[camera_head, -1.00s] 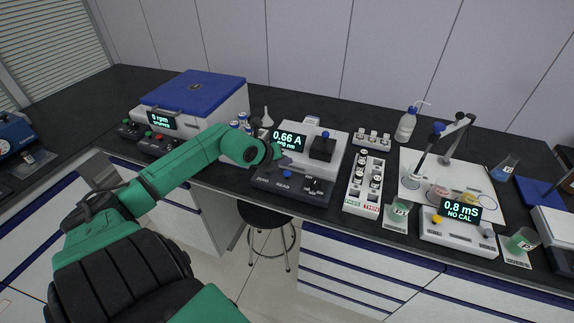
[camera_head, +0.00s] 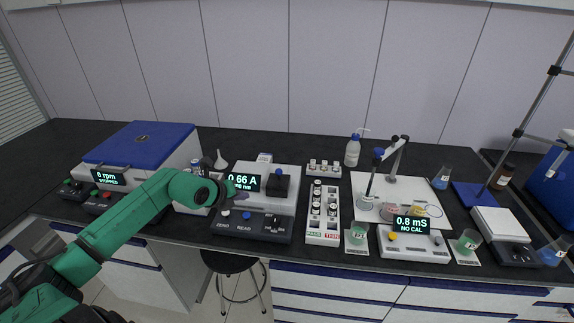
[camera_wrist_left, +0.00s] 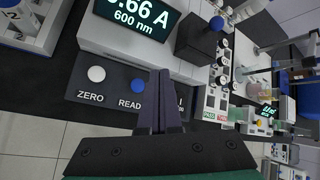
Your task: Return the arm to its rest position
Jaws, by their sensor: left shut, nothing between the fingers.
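My left arm, green with dark joints, comes in from the left in the head view. Its gripper (camera_head: 236,197) is over the front left of the photometer (camera_head: 268,204), whose display reads 0.66 A. In the left wrist view the two dark fingers (camera_wrist_left: 159,100) are together with nothing between them, above the dark key panel (camera_wrist_left: 110,93) beside the READ button (camera_wrist_left: 138,86). The ZERO button (camera_wrist_left: 96,74) is to the left. Whether the fingertips touch the panel cannot be told. My right gripper is not in view.
A centrifuge with a blue lid (camera_head: 150,142) stands left. A stool (camera_head: 228,262) is below the counter. Little bare counter remains around the photometer.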

